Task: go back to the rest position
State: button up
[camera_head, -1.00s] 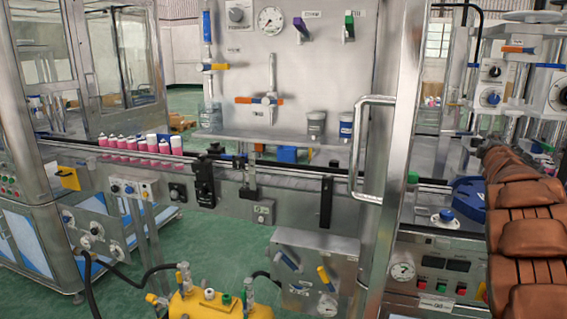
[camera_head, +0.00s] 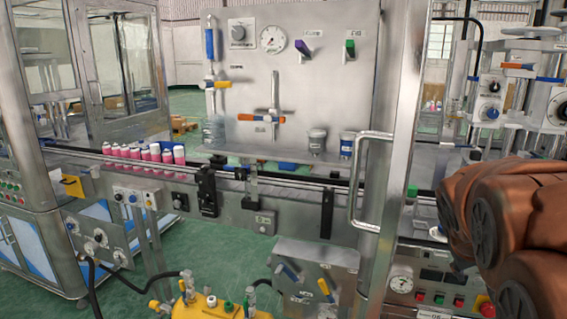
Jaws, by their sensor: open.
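My arm, in brown padded covers, fills the right side of the head view. It is bent and bulky, with its near part running off the right edge. My gripper is not visible; I cannot see its fingers. The arm hides part of the control panel (camera_head: 425,284) and the machine behind it. No object is seen in a grip.
A steel door frame with a handle (camera_head: 357,200) stands just left of my arm. Pink cans with white caps (camera_head: 145,154) line the conveyor (camera_head: 230,190) at left. A valve panel (camera_head: 330,85) rises behind. Yellow equipment (camera_head: 212,305) sits low in front. Green floor shows at left.

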jog(key=s+a+f+g+y+p, duration=0.1)
jog(key=s+a+f+g+y, duration=0.2)
jog(key=s+a, duration=0.8)
jog(key=s+a+f+g+y+p, duration=0.1)
jog(key=s+a+f+g+y, duration=0.2)
jog(key=s+a, duration=0.8)
jog(key=s+f, duration=0.2)
jog(key=s, duration=0.2)
jog(key=shift+s+f+n, duration=0.15)
jog(key=shift+f+n, duration=0.05)
jog(key=shift+n, duration=0.1)
